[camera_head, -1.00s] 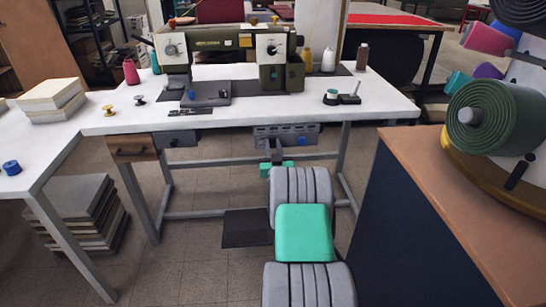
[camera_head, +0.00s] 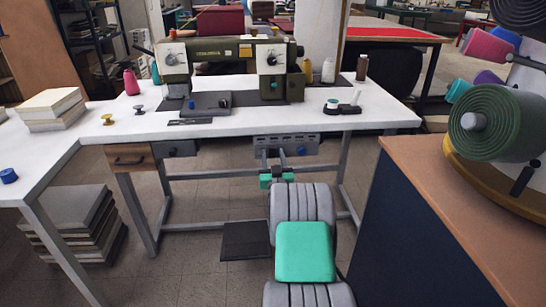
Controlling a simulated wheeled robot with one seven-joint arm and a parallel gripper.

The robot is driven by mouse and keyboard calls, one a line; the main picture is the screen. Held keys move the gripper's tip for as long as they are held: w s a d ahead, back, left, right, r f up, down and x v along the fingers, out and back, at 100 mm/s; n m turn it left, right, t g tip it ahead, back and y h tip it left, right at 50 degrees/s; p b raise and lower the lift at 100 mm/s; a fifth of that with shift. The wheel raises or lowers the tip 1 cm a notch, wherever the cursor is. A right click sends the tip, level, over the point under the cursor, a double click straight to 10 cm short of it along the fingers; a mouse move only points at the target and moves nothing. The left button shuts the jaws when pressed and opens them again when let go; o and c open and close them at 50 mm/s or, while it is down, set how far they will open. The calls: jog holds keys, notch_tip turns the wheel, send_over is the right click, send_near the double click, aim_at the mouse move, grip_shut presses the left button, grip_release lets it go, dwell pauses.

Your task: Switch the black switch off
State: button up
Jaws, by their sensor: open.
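My gripper (camera_head: 273,156) is in the lower middle of the head view, under the front edge of the white sewing table (camera_head: 240,127). It is open and empty, its two grey fingers apart and pointing away toward a grey control box (camera_head: 285,144). That box hangs beneath the tabletop, with a blue knob at its right. The fingertips overlap the box's lower edge in the picture; I cannot tell whether they touch it. A smaller grey box (camera_head: 179,149) with a dark knob hangs farther left. The black switch cannot be made out for certain at this size.
A sewing machine (camera_head: 230,58) and thread spools stand on the table. A wooden drawer (camera_head: 130,157) hangs at its left. A dark cabinet (camera_head: 410,235) with a brown top and green roll (camera_head: 505,115) stands close at right. A dark pedal (camera_head: 245,240) lies below.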

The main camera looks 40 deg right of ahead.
jog(key=v, duration=0.7)
jog(key=shift+s+a, duration=0.25)
jog(key=shift+s, duration=0.1)
jog(key=w+a+r+n+g+y+p, duration=0.1)
jog(key=w+a+r+n+y+p, duration=0.1)
jog(key=w+a+r+y+p, duration=0.35)
jog(key=w+a+r+n+y+p, duration=0.25)
jog(key=a+r+p, duration=0.25)
jog(key=a+r, duration=0.3)
jog(key=s+a+r+n+g+y+p, duration=0.1)
jog(key=s+a+r+g+y+p, duration=0.2)
jog(key=a, duration=0.4)
jog(key=s+a+r+n+g+p, duration=0.1)
jog(key=a+r+p, duration=0.3)
jog(key=a+p, duration=0.15)
jog(key=s+a+r+g+p, duration=0.3)
jog(key=s+a, duration=0.1)
jog(key=s, duration=0.4)
jog(key=s+a+r+g+p, duration=0.3)
jog(key=s+p, duration=0.1)
jog(key=s, duration=0.4)
jog(key=s+a+r+g+p, duration=0.2)
jog(key=s+a+r+p, duration=0.1)
jog(key=s, duration=0.5)
jog(key=shift+a+r+g+y+p, duration=0.3)
jog(key=shift+a+r+g+p, duration=0.1)
jog(key=shift+a+p, duration=0.4)
